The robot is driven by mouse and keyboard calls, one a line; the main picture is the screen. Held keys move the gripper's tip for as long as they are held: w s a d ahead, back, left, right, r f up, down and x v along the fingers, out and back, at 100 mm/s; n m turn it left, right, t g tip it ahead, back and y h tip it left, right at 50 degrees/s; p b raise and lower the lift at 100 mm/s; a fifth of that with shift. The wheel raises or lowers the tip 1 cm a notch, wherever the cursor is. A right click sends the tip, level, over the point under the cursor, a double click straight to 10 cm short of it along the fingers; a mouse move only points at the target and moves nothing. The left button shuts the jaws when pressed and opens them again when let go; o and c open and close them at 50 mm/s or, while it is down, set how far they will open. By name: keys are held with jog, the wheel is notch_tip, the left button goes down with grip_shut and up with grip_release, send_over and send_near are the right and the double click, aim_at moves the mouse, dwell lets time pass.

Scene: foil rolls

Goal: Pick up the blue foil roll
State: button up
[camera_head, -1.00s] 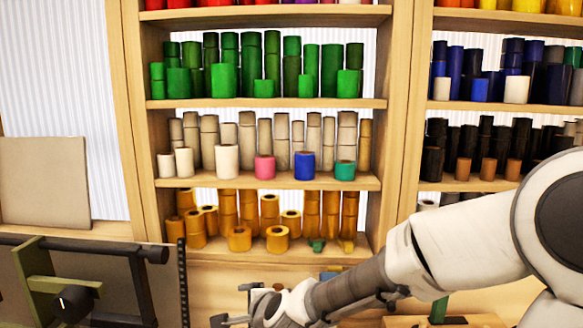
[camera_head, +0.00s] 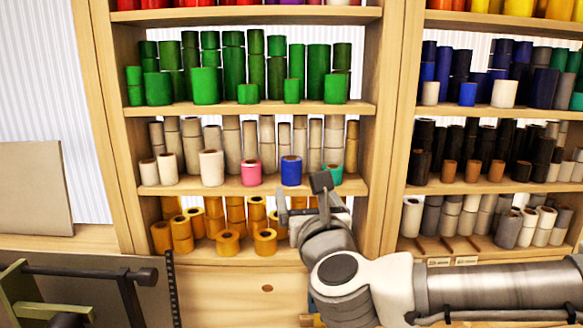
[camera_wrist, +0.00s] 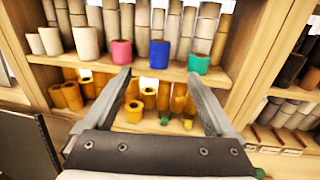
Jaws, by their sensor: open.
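The blue foil roll (camera_head: 291,171) stands upright near the front edge of the middle shelf (camera_head: 215,190), between a pink roll and a teal roll. In the wrist view the blue roll (camera_wrist: 159,54) is ahead, beyond and between the fingers. My gripper (camera_head: 302,196) is open and empty, in front of the shelf and slightly below the blue roll. Its two fingers also show in the wrist view (camera_wrist: 158,78), spread wide. It does not touch the roll.
The pink roll (camera_head: 251,173) is on the left and the teal roll (camera_head: 333,174) on the right, partly behind my gripper. Beige rolls (camera_head: 230,143) stand behind. Orange rolls (camera_head: 228,242) fill the shelf below, green rolls (camera_head: 204,86) the shelf above. A wooden upright (camera_head: 390,130) stands on the right.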

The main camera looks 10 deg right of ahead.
aim_at(293, 168)
jog(key=w, duration=1)
jog(key=w+d, duration=0.1)
jog(key=w, duration=0.5)
jog(key=shift+f, duration=0.15)
grip_shut()
dwell(0.4)
